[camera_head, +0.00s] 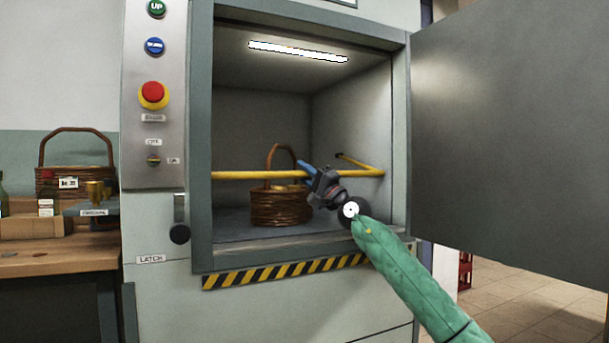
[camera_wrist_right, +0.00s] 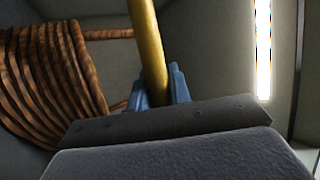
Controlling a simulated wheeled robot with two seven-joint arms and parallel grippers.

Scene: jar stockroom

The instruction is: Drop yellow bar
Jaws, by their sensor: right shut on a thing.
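The yellow bar (camera_head: 245,175) runs level across the open front of a grey cabinet compartment, with an angled yellow part at its right end by the inner wall. My right gripper (camera_head: 304,168) reaches in from the lower right, and its blue fingers are at the bar right of its middle. In the right wrist view the blue fingers (camera_wrist_right: 158,88) are shut on the yellow bar (camera_wrist_right: 147,42), one on each side. My left gripper is not in view.
A wicker basket (camera_head: 280,207) with an arched handle stands on the compartment floor behind the bar; it also shows in the wrist view (camera_wrist_right: 50,75). The grey door (camera_head: 510,130) stands open at right. A latch (camera_head: 179,222) and buttons are at left. A wooden table (camera_head: 60,260) holds another basket (camera_head: 75,178).

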